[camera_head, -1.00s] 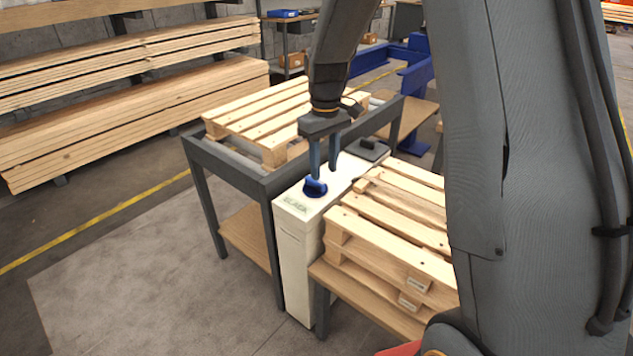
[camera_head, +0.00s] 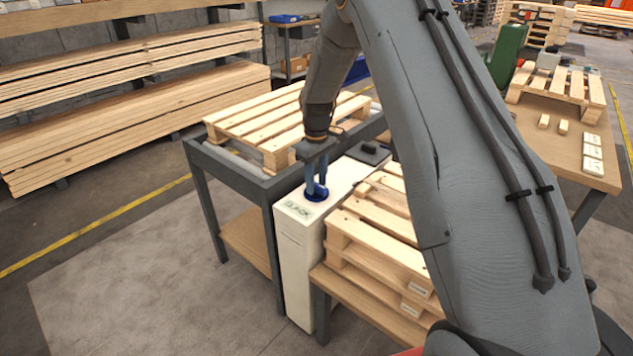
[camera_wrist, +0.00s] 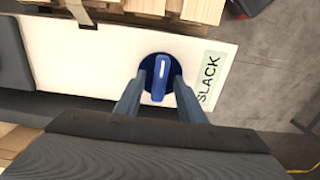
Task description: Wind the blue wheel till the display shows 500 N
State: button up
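The blue wheel (camera_wrist: 160,76), a round knob with a raised grip bar, sits on top of the white cabinet (camera_wrist: 95,62). It also shows in the head view (camera_head: 316,190). The display (camera_wrist: 210,76) beside it reads "SLACK" on a pale green field; it shows too on the cabinet's near end in the head view (camera_head: 298,209). My gripper (camera_wrist: 160,96) is open over the wheel, with one finger on either side of the bar and visible space between bar and fingers. Whether the fingertips touch the wheel's rim, I cannot tell.
Stacked pallets (camera_head: 375,240) stand close on the cabinet's right. A pallet on a grey-framed table (camera_head: 233,172) stands on its left. A dark block (camera_head: 368,153) sits at the cabinet's far end. Open floor (camera_head: 130,270) lies at the front left.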

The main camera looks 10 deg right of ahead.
jog(key=shift+f, duration=0.25)
grip_shut()
jog(key=m, duration=0.5)
jog(key=shift+m, duration=0.4)
jog(key=m, duration=0.5)
jog(key=shift+m, duration=0.4)
dwell(0.4)
